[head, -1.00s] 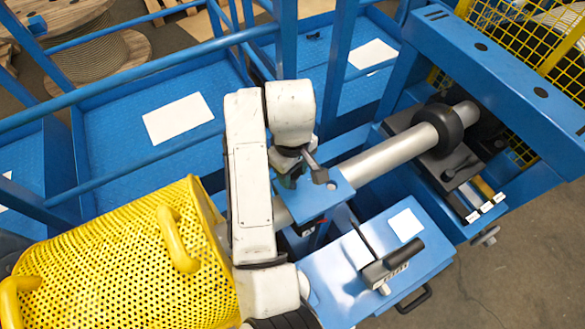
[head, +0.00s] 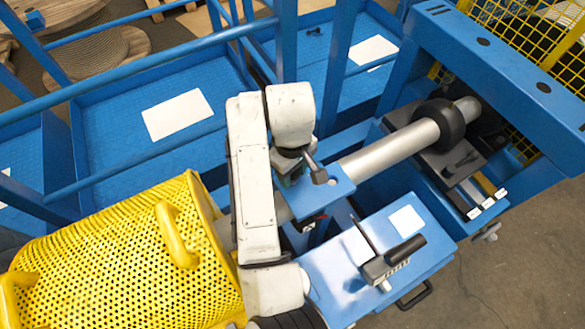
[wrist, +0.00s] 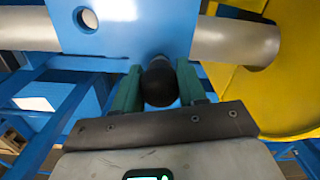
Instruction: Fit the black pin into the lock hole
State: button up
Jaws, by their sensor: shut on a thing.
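The black pin shows as a round black knob (wrist: 160,84) between the green fingers of my gripper (wrist: 158,92) in the wrist view. My gripper is shut on it. The lock hole (wrist: 87,19) is a round opening in the blue plate (wrist: 125,38), up and left of the knob. The pin is beside the hole, not in line with it. In the head view my gripper (head: 290,178) is over the plate's left part, mostly hidden by my arm, and the hole (head: 333,182) lies just right of it.
A grey shaft (head: 390,152) runs through a black ring (head: 441,123) at right. A yellow perforated basket (head: 120,255) stands at lower left. A blue box (head: 350,290) with a black-handled tool (head: 395,258) is at lower right. Blue rails (head: 140,78) cross behind.

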jog(key=shift+f, duration=0.5)
jog(key=o, duration=1.2)
jog(key=shift+o, duration=0.2)
notch_tip(320, 180, up, 11)
jog(key=shift+f+p, duration=0.1)
jog(key=shift+p, duration=0.95)
